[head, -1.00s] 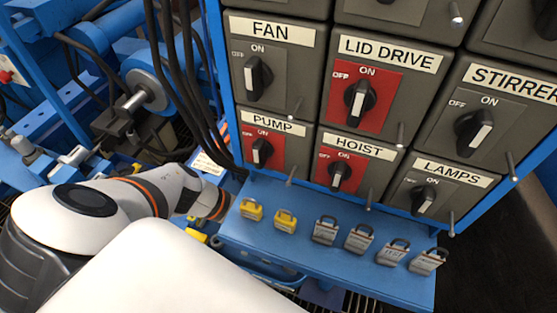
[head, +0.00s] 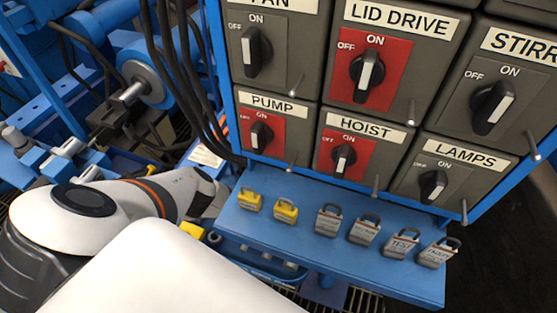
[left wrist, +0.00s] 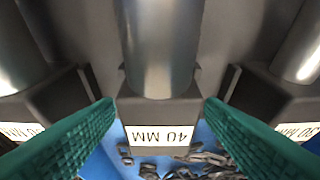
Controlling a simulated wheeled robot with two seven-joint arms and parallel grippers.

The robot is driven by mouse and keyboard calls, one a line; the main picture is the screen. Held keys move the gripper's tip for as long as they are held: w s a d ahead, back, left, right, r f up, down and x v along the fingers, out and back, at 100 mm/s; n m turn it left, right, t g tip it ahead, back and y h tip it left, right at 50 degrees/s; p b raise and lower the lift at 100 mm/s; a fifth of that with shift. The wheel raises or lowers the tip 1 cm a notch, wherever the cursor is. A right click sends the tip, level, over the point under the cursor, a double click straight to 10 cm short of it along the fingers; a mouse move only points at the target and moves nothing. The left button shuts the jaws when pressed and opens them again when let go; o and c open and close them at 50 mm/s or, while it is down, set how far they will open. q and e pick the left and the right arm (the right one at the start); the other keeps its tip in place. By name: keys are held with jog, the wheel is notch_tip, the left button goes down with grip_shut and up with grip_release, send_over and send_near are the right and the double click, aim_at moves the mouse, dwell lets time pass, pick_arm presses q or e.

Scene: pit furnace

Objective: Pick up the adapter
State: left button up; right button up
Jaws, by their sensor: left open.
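My left gripper (left wrist: 158,104) is open in the left wrist view, with one green ribbed finger on each side. Between and beyond the fingers is a smooth metal cylinder (left wrist: 160,45) on a dark block (left wrist: 158,108) with a white label (left wrist: 160,136) that seems to read 40 MM upside down. I cannot tell whether the fingers touch it. Similar cylinders stand at left (left wrist: 20,45) and right (left wrist: 300,50). I cannot tell for sure which piece is the adapter. In the head view my left arm reaches down beside the switch cabinet, its gripper hidden. My right gripper is not in view.
The switch cabinet (head: 309,113) has labelled rotary switches and protruding pins. Its blue shelf (head: 300,243) holds yellow padlocks (head: 285,210) and grey padlocks (head: 365,229). Black cables (head: 185,80) hang close to my left arm. Several loose metal pieces (left wrist: 180,165) lie on blue below the block.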

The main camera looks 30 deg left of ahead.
pick_arm(q)
grip_shut()
dwell(0.3)
jog(key=shift+r, duration=0.1)
jog(key=shift+w+r, duration=0.1)
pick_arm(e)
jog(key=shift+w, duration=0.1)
pick_arm(q)
jog(key=shift+r, duration=0.15)
notch_tip(320, 180, up, 3)
jog(key=shift+r+p, duration=0.2)
jog(key=shift+p, duration=1.05)
notch_tip(320, 180, up, 5)
jog(key=shift+r+p, duration=0.1)
jog(key=shift+p, duration=1.15)
jog(key=shift+r, duration=0.4)
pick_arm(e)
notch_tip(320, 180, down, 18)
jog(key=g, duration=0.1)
